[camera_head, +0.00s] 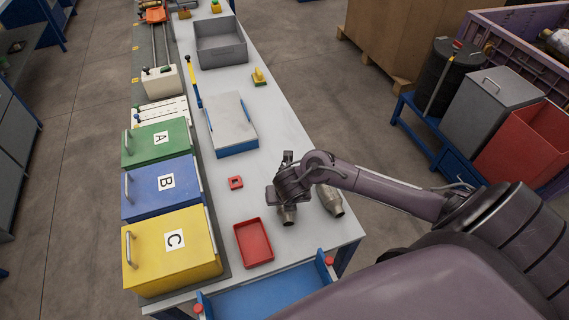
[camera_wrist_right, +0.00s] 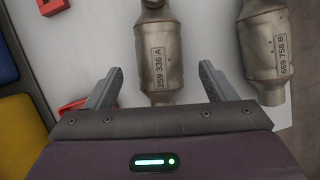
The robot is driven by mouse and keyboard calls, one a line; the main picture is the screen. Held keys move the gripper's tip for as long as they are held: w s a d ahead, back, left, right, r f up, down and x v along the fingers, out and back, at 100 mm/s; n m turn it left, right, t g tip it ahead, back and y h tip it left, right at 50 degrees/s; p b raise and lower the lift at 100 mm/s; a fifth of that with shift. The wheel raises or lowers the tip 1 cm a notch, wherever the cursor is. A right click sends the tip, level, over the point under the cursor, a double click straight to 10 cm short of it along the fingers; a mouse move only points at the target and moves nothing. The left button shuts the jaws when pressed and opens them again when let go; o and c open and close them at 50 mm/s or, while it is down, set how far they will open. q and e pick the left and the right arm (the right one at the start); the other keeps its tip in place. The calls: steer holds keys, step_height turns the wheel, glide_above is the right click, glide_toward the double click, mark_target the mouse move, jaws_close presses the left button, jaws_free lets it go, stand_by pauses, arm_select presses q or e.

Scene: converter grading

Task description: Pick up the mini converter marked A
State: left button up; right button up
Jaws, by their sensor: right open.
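The mini converter marked A (camera_wrist_right: 158,50) is a brownish metal canister with narrowed ends and a label reading 259 336 A. In the head view, its lower end (camera_head: 287,217) shows below my right gripper (camera_head: 280,197), which hides the rest. In the right wrist view, my right gripper (camera_wrist_right: 160,80) is open, one finger on each side of converter A. Contact is not visible. A second converter (camera_wrist_right: 266,45), labelled 669 758 B, lies to its right, outside the fingers; it also shows in the head view (camera_head: 330,200). My left gripper is not in view.
A red tray (camera_head: 253,242) and a small red square piece (camera_head: 236,183) lie left of the converters. Green bin A (camera_head: 157,143), blue bin B (camera_head: 160,187) and yellow bin C (camera_head: 175,250) line the table's left side. The table's right edge is close to converter B.

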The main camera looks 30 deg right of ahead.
steer(key=x, duration=0.4)
steer(key=shift+r, duration=0.1)
steer(key=shift+w+f, duration=0.15)
steer(key=shift+f, duration=0.05)
steer(key=c, duration=1.3)
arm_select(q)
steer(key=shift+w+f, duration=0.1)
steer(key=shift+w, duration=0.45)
arm_select(e)
steer(key=shift+r, duration=0.1)
steer(key=shift+c, duration=0.5)
steer(key=shift+r, duration=0.1)
